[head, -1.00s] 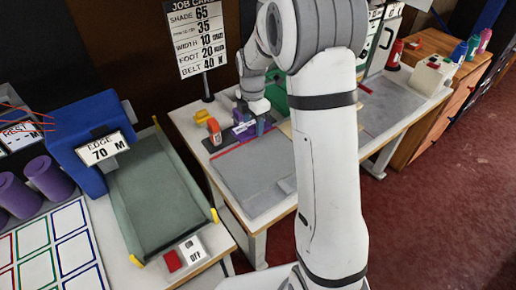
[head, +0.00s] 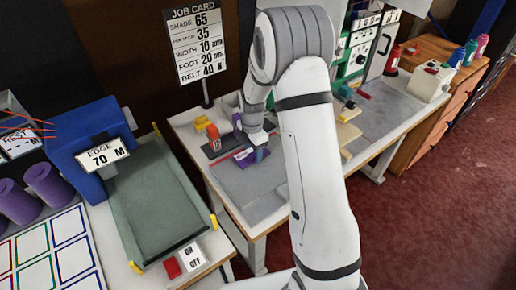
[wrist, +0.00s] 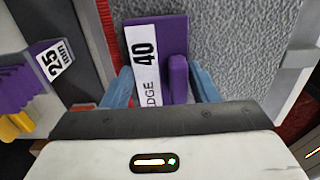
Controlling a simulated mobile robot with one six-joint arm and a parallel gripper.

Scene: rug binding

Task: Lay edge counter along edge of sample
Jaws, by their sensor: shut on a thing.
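The edge counter (wrist: 174,30) is a purple piece with a white label reading EDGE 40 and a raised purple grip. My gripper (wrist: 162,85) is shut on that grip, its blue fingers on either side. In the head view my gripper (head: 254,154) holds the purple counter (head: 244,158) over the back part of the sample (head: 250,190), a grey textured piece lying on the bench. The sample also fills the upper middle of the wrist view (wrist: 235,45). A red strip runs by its back edge. I cannot tell whether the counter touches the sample.
A purple holder labelled 25 mm (wrist: 52,62) stands close to my gripper at left in the wrist view. The job card (head: 195,45) rises at the back. The sample's front part is clear.

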